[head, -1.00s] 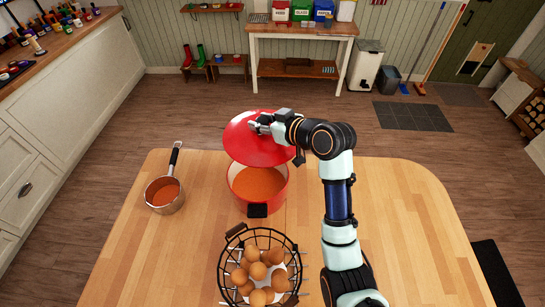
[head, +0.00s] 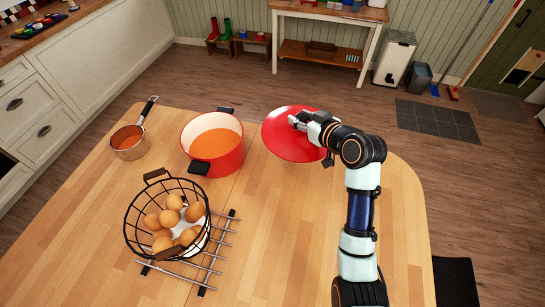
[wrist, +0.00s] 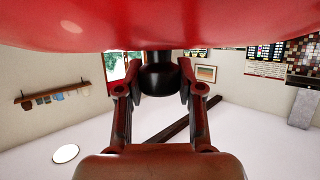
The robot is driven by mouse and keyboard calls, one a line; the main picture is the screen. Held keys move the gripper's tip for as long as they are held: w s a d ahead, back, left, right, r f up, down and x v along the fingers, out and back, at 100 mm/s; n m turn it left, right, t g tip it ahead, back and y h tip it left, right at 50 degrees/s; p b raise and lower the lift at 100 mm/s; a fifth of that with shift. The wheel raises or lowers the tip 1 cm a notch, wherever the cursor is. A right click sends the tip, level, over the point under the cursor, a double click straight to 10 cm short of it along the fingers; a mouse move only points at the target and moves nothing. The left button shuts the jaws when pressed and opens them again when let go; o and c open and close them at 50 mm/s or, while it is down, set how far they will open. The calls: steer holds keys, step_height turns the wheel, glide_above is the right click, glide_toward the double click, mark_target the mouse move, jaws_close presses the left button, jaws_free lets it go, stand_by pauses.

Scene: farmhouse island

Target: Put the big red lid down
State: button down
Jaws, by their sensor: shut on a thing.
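The big red lid (head: 285,137) is a wide, shiny red disc at the far side of the wooden island, right of the red pot. My gripper (head: 298,122) is shut on the lid's dark knob. The wrist view shows the knob (wrist: 157,78) between my two fingers (wrist: 158,100) and the red lid (wrist: 150,25) across the top of the picture. The red pot (head: 225,158) stands uncovered, with orange soup (head: 215,142) inside. I cannot tell whether the lid touches the island top or hangs above it.
A small saucepan (head: 128,152) with orange contents stands at the far left. A wire basket (head: 128,215) of brown eggs and a metal rack (head: 222,243) are at the front left. The wooden top (head: 285,225) right of the rack is clear.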

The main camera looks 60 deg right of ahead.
step_height(320, 180, down, 20)
steer(key=shift+r+b, duration=0.2)
steer(key=shift+b, duration=0.6)
steer(key=shift+f, duration=0.15)
steer(key=c, duration=0.7)
jaws_free()
steer(key=shift+r, duration=0.3)
steer(key=v, duration=1.2)
steer(key=shift+f+p, duration=0.1)
steer(key=shift+p, duration=0.25)
